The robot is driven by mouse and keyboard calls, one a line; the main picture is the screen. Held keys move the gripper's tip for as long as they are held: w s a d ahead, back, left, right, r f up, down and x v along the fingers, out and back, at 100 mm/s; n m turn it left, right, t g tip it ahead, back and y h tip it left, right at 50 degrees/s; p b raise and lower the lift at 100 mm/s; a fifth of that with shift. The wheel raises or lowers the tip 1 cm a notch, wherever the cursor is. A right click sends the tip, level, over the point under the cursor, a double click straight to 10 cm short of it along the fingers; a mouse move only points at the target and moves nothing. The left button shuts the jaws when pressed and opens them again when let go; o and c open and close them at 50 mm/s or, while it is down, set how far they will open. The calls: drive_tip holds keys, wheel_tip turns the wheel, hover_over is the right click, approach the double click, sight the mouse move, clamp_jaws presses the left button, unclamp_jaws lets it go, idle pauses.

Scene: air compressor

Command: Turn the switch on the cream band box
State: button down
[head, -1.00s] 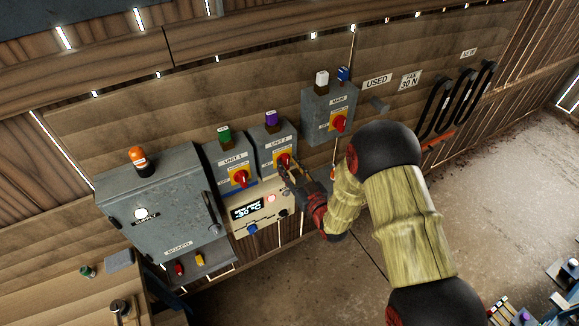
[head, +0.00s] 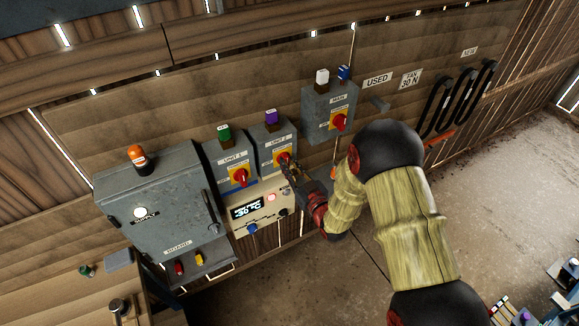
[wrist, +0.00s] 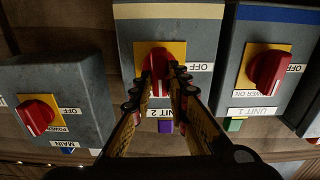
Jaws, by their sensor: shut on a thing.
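The cream band box is the grey UNIT 2 box (head: 268,140); its cream band (wrist: 168,11) shows in the wrist view. Its red rotary switch (wrist: 158,62) sits on a yellow plate, its handle roughly vertical in the wrist view with a pale mark at the lower end. An OFF label (wrist: 201,67) is beside the plate. My gripper (wrist: 159,77) is shut on the red switch, one finger on each side. In the head view my gripper (head: 288,168) reaches it from the lower right and partly covers the switch.
The UNIT 1 box (head: 230,161), with a blue band, stands close beside it. The MAIN box (head: 328,108) is on the other side. A cream panel (head: 262,207) with a lit display lies below. A large grey cabinet (head: 160,205) is at left.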

drive_tip(key=n+b, duration=0.5)
drive_tip(key=b, duration=0.4)
drive_tip(key=n+b, duration=0.6)
drive_tip(key=b, duration=0.4)
drive_tip(key=f+n+b, duration=0.1)
drive_tip(key=n+b, duration=0.5)
drive_tip(key=b, duration=0.4)
drive_tip(key=shift+s+a, duration=0.15)
drive_tip(key=shift+a, duration=0.1)
drive_tip(key=shift+r+n+b, duration=0.1)
drive_tip(key=shift+n+b, duration=0.2)
drive_tip(key=shift+b, duration=0.05)
drive_tip(key=c, duration=1.7)
unclamp_jaws()
drive_tip(key=shift+r, duration=0.1)
drive_tip(key=v, duration=1.2)
